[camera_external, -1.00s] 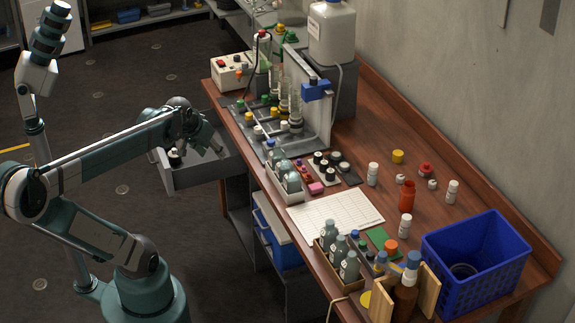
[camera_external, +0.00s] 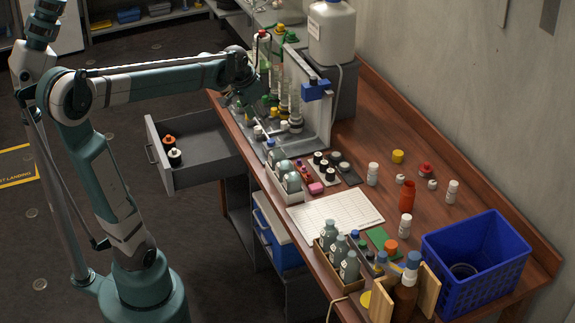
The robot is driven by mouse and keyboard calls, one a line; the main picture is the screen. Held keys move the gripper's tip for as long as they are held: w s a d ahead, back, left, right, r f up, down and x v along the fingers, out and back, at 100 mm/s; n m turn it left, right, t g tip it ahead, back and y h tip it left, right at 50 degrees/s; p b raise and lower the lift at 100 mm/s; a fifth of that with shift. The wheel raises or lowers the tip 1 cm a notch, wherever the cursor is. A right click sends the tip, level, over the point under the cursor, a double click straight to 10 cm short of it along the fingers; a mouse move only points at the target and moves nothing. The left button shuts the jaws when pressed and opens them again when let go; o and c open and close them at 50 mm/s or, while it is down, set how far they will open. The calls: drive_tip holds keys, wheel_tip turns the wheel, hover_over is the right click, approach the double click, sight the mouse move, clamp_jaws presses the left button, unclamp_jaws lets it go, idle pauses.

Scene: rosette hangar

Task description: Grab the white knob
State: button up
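Several small white-topped pieces could be the white knob, and I cannot tell which one is meant. One white-topped piece (camera_external: 258,131) stands at the front of the grey rack base, and another white cap (camera_external: 284,125) stands just right of it. Small white pieces also lie on the right part of the bench (camera_external: 432,184). My gripper (camera_external: 232,97) is above the far left end of the bench, close to the rack's left side. It is small and dark here, its fingers are hard to make out, and I see nothing clearly held.
An open grey drawer (camera_external: 190,178) juts out left of the bench, with orange-topped and white-topped pieces inside. A grey upright panel (camera_external: 308,95) and glass tubes stand right of my gripper. A blue crate (camera_external: 475,260) is at the bench's right end.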

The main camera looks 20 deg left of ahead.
drive_tip(key=w+d+m+g+p, duration=0.1)
drive_tip(key=w+d+m+p, duration=0.15)
drive_tip(key=w+d, duration=0.8)
drive_tip(key=m+g+y+p, duration=0.1)
drive_tip(key=m+g+p, duration=0.2)
drive_tip(key=m+p, duration=0.45)
hover_over(400, 177)
drive_tip(key=b, duration=0.1)
drive_tip(key=shift+m, duration=0.9)
drive_tip(key=f, duration=2)
drive_tip(key=shift+a, duration=0.25)
drive_tip(key=shift+s+d+f, duration=0.1)
drive_tip(key=shift+d+f, duration=0.25)
drive_tip(key=shift+f, duration=1.25)
